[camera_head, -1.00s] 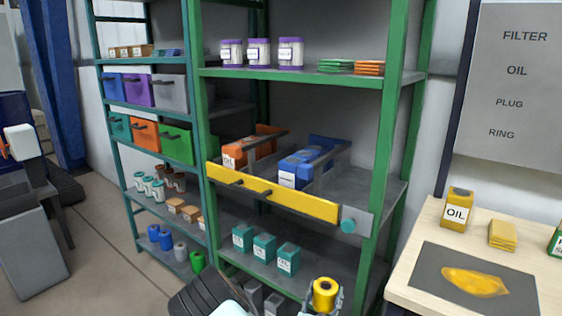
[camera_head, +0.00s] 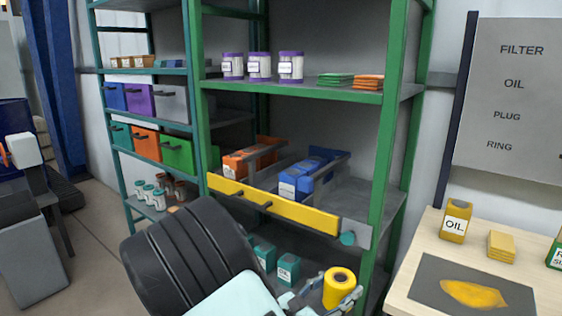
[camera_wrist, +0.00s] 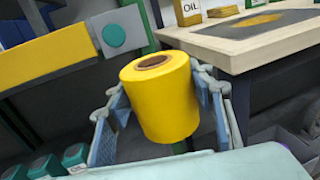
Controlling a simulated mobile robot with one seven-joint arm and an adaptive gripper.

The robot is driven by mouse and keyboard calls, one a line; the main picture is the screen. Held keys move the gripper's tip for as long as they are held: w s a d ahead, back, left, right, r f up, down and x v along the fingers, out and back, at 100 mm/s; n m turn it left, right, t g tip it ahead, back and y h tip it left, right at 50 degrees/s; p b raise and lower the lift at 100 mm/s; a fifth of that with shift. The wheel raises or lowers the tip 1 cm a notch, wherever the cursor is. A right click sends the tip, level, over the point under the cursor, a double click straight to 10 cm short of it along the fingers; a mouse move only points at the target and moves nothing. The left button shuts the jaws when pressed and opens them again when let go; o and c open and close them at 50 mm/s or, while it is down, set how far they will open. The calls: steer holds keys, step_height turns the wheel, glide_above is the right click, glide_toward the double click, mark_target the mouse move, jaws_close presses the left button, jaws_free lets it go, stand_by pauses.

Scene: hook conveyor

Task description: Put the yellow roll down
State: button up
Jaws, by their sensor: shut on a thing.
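The yellow roll (camera_head: 339,288) is a short yellow cylinder with a brown core, held nearly upright with a slight tilt. It fills the middle of the wrist view (camera_wrist: 161,98). My gripper (camera_head: 340,296) is shut on it, with one finger on each side of the roll in the wrist view (camera_wrist: 162,112). The roll is in the air in front of the green shelf rack, below the yellow drawer front (camera_head: 272,205) and left of the wooden table (camera_head: 412,284). My arm hides part of the lower shelf.
Teal boxes (camera_head: 288,267) stand on the lower shelf. The drawer holds an orange bin (camera_head: 248,160) and a blue bin (camera_head: 310,177).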

step_height(320, 180, up, 17)
steer(key=n+t+y+p, duration=0.4)
steer(key=y+p, duration=0.1)
steer(key=p, duration=1.7)
steer(key=shift+r+p, duration=0.2)
steer(key=shift+p, duration=0.1)
steer(key=shift+s+f, duration=0.1)
steer(key=shift+f, duration=0.05)
